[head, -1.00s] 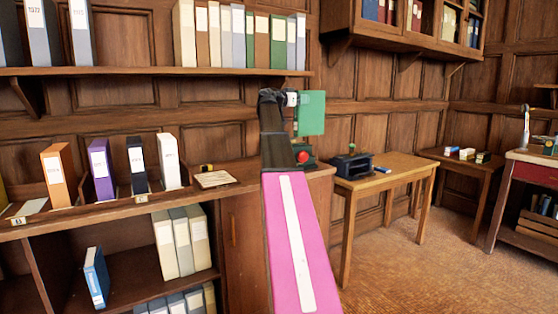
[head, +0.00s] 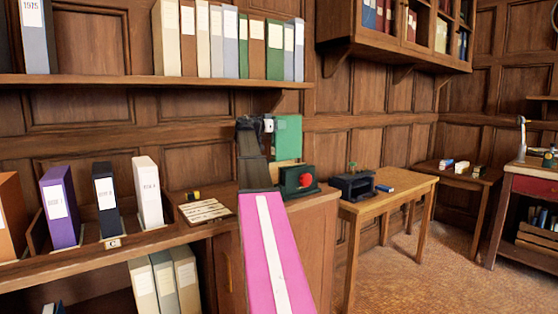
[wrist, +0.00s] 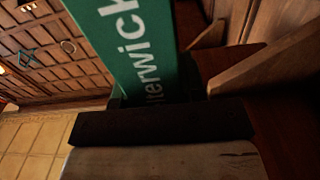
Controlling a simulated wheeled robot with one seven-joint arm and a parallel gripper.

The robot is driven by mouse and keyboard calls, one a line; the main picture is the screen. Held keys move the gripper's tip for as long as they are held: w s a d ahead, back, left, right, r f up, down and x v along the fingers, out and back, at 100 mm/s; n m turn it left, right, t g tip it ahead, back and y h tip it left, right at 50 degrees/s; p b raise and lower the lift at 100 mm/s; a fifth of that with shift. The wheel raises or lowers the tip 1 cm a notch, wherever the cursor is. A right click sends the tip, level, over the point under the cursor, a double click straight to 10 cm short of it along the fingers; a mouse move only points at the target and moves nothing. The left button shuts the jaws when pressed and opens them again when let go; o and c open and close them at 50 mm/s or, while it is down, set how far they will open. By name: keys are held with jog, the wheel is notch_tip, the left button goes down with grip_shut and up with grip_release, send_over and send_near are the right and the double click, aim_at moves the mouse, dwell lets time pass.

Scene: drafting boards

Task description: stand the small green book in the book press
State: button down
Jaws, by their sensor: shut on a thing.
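The small green book (head: 288,138) is upright in the head view, held at the end of my raised arm. My gripper (head: 270,126) is shut on its left edge. In the wrist view the green book (wrist: 140,50) shows pale lettering, with a dark bar of my gripper (wrist: 160,122) across its lower end. Behind and below the book, a dark green device with a red knob (head: 300,180) stands on the cabinet top. A dark, boxy device (head: 353,187) stands on the wooden table. I cannot tell for certain which of these is the book press.
Binders stand on the lower ledge at left, including a purple one (head: 60,206) and a white one (head: 147,191). A card board (head: 205,209) lies beside them. Several binders fill the upper shelf (head: 180,81). A blue item (head: 385,188) lies on the table (head: 410,183). Floor at right is clear.

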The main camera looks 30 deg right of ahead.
aim_at(273, 154)
notch_tip(273, 154, down, 13)
jog(key=shift+r, duration=0.1)
dwell(0.5)
jog(key=c, duration=0.7)
grip_release()
jog(key=s+a, duration=0.1)
jog(key=a, duration=1.1)
jog(key=shift+s, duration=0.15)
jog(key=s+r, duration=0.3)
jog(key=s, duration=0.4)
jog(key=s+d+r, duration=0.1)
jog(key=s+r, duration=0.3)
jog(key=s, duration=0.3)
jog(key=shift+s, duration=0.35)
